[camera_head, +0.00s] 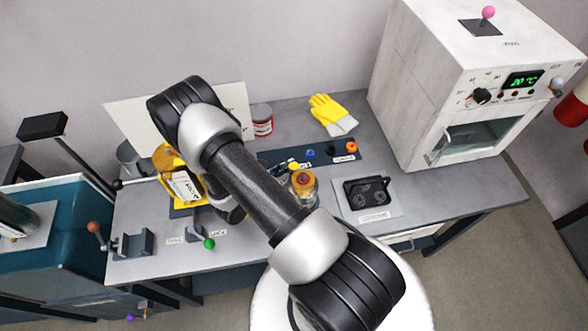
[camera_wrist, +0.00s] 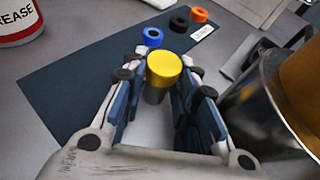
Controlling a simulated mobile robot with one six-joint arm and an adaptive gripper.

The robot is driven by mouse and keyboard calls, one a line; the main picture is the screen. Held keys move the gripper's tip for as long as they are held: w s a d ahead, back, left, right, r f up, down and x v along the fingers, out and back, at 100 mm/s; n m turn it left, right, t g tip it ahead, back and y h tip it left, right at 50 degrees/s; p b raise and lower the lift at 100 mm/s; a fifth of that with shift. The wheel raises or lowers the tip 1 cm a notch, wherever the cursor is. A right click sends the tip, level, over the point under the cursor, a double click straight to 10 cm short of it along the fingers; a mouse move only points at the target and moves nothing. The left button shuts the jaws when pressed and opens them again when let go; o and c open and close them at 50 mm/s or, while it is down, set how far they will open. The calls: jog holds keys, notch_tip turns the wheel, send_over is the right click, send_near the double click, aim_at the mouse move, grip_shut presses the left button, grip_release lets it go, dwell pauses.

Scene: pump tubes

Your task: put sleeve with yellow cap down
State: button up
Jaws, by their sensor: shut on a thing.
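In the wrist view, the sleeve with the yellow cap (camera_wrist: 164,69) stands between the fingers of my gripper (camera_wrist: 164,82). The cap is round and bright yellow, and a short grey length of sleeve (camera_wrist: 155,96) shows below it. My gripper is shut on the sleeve, over a dark blue mat (camera_wrist: 70,85). I cannot tell whether the sleeve's lower end touches the mat. In the head view, the yellow cap (camera_head: 293,167) just shows beside my arm, which hides most of my gripper.
A jar with a brown top (camera_head: 303,184) stands close right of my gripper. A grease tin (camera_head: 262,122) and yellow gloves (camera_head: 328,110) are behind. A white oven (camera_head: 430,90) stands right.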

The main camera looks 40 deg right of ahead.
grip_shut()
jog(key=shift+r, duration=0.1)
